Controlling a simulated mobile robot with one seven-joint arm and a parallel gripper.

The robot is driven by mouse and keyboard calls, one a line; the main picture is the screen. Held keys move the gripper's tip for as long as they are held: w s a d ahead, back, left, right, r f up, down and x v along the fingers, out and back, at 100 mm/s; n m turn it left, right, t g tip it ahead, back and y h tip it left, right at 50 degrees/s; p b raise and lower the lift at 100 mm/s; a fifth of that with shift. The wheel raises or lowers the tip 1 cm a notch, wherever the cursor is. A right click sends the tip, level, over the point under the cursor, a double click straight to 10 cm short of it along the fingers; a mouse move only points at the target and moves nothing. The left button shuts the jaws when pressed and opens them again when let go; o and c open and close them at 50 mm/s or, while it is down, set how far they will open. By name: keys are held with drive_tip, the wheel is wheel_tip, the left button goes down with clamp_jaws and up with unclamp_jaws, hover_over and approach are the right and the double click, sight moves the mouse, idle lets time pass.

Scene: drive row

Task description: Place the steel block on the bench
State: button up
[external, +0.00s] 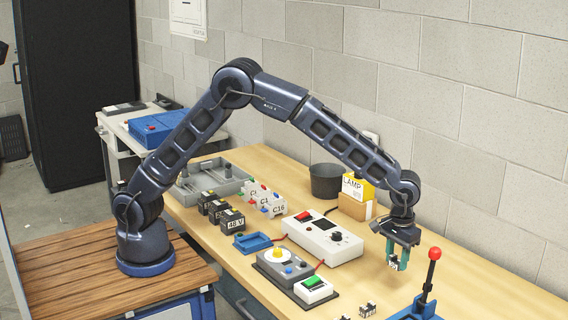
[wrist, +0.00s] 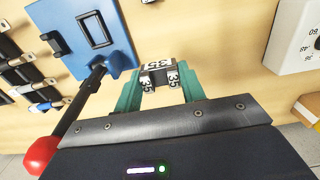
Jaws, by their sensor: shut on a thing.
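My gripper (external: 397,264) hangs pointing down over the right part of the wooden bench (external: 455,262). Its teal fingers are shut on a small dark grey block with white "35" labels, taken to be the steel block (external: 392,263). In the wrist view the steel block (wrist: 158,77) sits between the fingertips of my gripper (wrist: 160,84), one finger on each side. The block appears held above the bench surface; the exact gap cannot be told.
A blue lever fixture (external: 418,309) with a red-knobbed lever (external: 434,254) stands close to the right of my gripper. Small labelled blocks (external: 367,309) lie at the front edge. A white control box (external: 322,238) stands to the left. Bare bench lies behind my gripper.

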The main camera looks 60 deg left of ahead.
sight(391, 301)
wheel_tip(391, 301, down, 12)
drive_tip(key=shift+r, duration=0.1)
idle(0.5)
drive_tip(key=o, duration=1.1)
drive_tip(key=shift+o, duration=0.2)
